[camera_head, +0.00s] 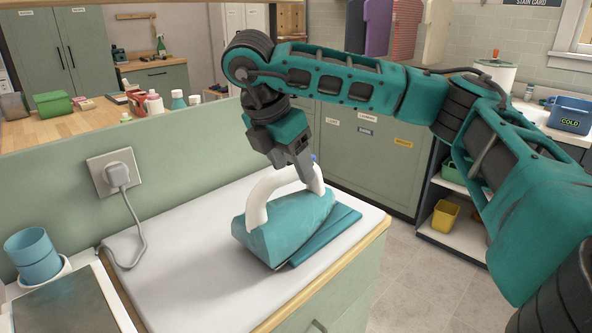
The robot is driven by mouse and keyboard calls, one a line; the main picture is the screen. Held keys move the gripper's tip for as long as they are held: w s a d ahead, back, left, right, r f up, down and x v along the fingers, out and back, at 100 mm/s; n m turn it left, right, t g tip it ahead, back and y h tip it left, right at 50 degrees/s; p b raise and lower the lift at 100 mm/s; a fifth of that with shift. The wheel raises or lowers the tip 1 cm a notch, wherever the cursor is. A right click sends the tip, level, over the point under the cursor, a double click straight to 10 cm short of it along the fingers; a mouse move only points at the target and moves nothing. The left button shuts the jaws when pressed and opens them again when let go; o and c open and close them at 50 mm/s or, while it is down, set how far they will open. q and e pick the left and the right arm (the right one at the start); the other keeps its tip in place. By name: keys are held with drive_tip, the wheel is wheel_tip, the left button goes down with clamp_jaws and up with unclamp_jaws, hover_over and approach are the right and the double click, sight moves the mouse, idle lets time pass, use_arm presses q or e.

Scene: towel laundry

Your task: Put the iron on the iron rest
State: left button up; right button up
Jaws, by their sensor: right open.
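The iron (285,226) has a teal body and a white arched handle. It sits on a folded teal cloth (330,240) on the white counter top. My right gripper (307,180) is over the right part of the handle, pointing down. It is open, with its fingers at the handle; whether they touch it I cannot tell. A flat grey plate in a white frame (62,303), seemingly the iron rest, is at the bottom left, cut off by the picture edge. No iron stands on its visible part. My left gripper is not in view.
A blue cup (33,257) stands beside the plate. A grey cord (136,225) runs from the wall plug (118,174) down to the counter. The white counter top (185,270) is clear between the plate and the iron. A low green wall (60,200) stands behind.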

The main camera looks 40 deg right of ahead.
drive_tip(key=p+v, duration=0.2)
drive_tip(key=v, duration=0.5)
drive_tip(key=shift+a+r, duration=0.2)
drive_tip(key=shift+r, duration=0.25)
